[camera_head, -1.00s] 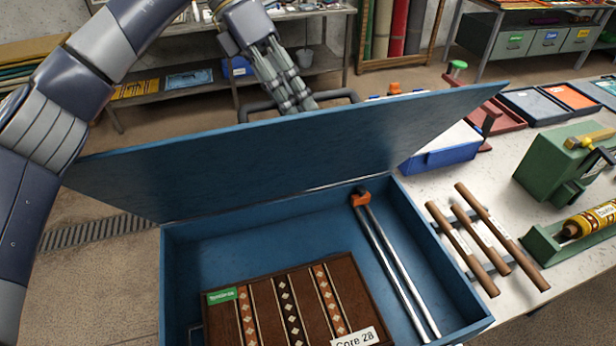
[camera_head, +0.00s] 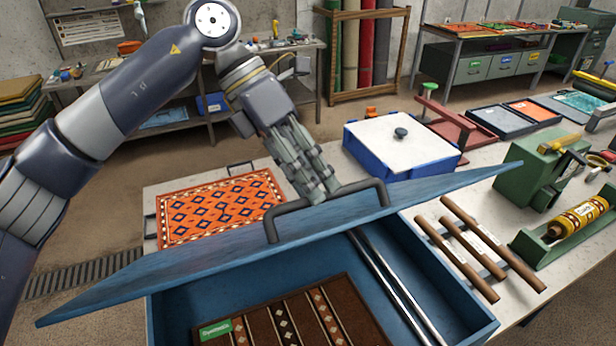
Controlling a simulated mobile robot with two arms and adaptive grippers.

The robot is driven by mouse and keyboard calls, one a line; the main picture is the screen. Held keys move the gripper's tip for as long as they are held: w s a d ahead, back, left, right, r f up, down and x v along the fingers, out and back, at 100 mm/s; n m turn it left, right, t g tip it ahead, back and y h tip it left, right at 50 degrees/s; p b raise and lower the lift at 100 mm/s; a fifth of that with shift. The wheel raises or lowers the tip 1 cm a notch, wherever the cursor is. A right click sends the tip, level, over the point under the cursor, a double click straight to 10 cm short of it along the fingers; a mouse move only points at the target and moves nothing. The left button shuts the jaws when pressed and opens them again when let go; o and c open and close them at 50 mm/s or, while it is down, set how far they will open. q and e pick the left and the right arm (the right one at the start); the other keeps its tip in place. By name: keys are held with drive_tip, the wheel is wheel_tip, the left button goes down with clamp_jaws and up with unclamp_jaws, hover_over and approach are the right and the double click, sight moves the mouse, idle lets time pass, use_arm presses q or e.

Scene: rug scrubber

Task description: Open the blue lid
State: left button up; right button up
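The blue lid (camera_head: 240,251) is tilted above the blue box (camera_head: 440,275), which shows open below it. I see the lid nearly edge-on, with its upper face and dark handle (camera_head: 358,192) visible. My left gripper (camera_head: 318,192) comes down from above, its fingers closed at the middle of the handle. The far fingertips are partly hidden by the handle. The lid hides the back of the box. My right gripper is out of view.
An orange patterned rug (camera_head: 222,207) lies behind the lid. A blue bin with a white top (camera_head: 400,148) stands behind right.

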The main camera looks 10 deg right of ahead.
use_arm(q)
drive_tip(key=w+a+r+p, duration=0.5)
drive_tip(key=w+a+r, duration=0.1)
drive_tip(key=w+a, duration=0.1)
drive_tip(key=shift+w+a+r, duration=0.15)
drive_tip(key=shift+w+r, duration=0.2)
idle(1.0)
